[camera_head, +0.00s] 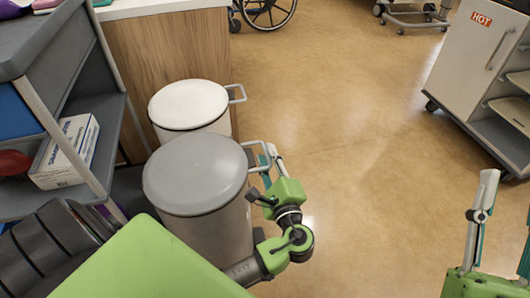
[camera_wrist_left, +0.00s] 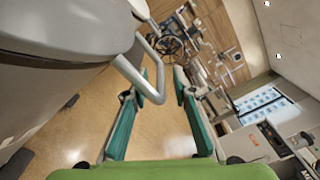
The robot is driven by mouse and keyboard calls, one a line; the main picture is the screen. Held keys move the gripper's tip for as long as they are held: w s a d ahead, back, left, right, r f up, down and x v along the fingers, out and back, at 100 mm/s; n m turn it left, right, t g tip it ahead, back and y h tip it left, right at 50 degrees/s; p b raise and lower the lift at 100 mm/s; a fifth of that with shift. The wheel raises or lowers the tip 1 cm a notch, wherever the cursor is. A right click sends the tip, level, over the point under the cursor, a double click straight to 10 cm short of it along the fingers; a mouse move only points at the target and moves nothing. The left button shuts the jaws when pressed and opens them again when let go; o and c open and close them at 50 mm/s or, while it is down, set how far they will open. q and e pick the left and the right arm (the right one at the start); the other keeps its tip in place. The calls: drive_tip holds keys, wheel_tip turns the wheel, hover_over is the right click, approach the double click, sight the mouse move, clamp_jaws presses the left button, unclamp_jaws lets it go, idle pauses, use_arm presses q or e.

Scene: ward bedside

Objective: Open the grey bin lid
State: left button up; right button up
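The grey bin (camera_head: 215,235) stands at the left, its round grey lid (camera_head: 195,172) lying flat and closed on top. A metal loop handle (camera_head: 258,146) sticks out from the lid's right side. My left gripper (camera_head: 268,158) is at this handle, its fingers apart. In the left wrist view, the handle (camera_wrist_left: 151,88) reaches in front of the left finger and into the gap of the open gripper (camera_wrist_left: 157,85); I cannot tell whether it touches. The grey lid (camera_wrist_left: 75,25) fills the upper left there. My right gripper (camera_head: 507,215) is open and empty at the lower right, partly cut off.
A white-lidded bin (camera_head: 188,104) with a similar handle stands just behind. A grey shelf cart (camera_head: 85,75) with a box (camera_head: 66,152) stands at the left. A cart marked HOT (camera_head: 470,65) is at the upper right. The middle floor is clear.

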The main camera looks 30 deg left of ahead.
use_arm(q)
drive_tip(key=shift+x, duration=1.5)
use_arm(e)
drive_tip(key=shift+s+d+r+t+y, duration=0.15)
drive_tip(key=shift+s+r+t+y, duration=0.35)
drive_tip(key=shift+s+r+t, duration=0.55)
drive_tip(key=shift+s+r, duration=0.15)
use_arm(q)
drive_tip(key=shift+d, duration=0.1)
clamp_jaws()
use_arm(e)
drive_tip(key=shift+g, duration=0.25)
use_arm(q)
drive_tip(key=shift+r, duration=0.15)
